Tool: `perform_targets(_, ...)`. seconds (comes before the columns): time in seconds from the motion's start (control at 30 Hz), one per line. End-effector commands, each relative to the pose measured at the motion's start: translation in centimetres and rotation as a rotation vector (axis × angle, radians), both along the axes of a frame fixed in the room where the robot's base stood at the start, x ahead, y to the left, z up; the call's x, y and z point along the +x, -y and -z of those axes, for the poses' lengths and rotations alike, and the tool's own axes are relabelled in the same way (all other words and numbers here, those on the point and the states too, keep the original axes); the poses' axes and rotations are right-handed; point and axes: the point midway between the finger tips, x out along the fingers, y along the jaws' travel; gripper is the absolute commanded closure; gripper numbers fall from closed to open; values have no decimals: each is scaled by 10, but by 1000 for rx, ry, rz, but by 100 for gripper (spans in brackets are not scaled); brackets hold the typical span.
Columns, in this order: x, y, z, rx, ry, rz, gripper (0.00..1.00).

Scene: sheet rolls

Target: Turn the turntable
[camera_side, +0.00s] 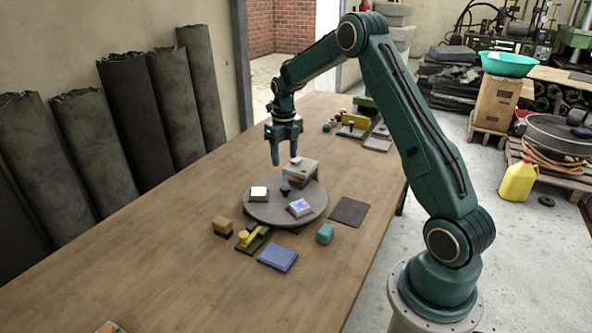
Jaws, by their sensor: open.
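The turntable (270,211) is a grey round disc on the wooden table. It carries a white-topped block (259,193), a block with a blue and white top (299,207), a small dark knob (285,190) near the middle and a grey bracket-like block (297,168) at its back edge. My gripper (285,158) points down above the back of the disc, close to the grey block. It is open, and nothing shows between its fingers. I cannot tell from this view whether a fingertip touches the block.
Around the disc lie a tan block (222,223), a yellow-handled piece (250,238), a blue box (278,257), a teal block (325,233) and a dark flat plate (349,211). Several tools and blocks (352,124) stand farther back. The table's left front (130,260) is largely clear.

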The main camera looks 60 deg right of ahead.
Motion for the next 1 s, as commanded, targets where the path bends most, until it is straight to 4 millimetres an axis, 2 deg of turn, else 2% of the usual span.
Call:
perform_targets(0.03,0,0,-9,-1,3,0,46)
perform_targets(0.23,0,0,-27,-1,2,0,46)
perform_targets(0.77,0,-1,-33,0,1,-8,46)
perform_targets(1.0,-4,-15,-53,-11,20,-144,46)
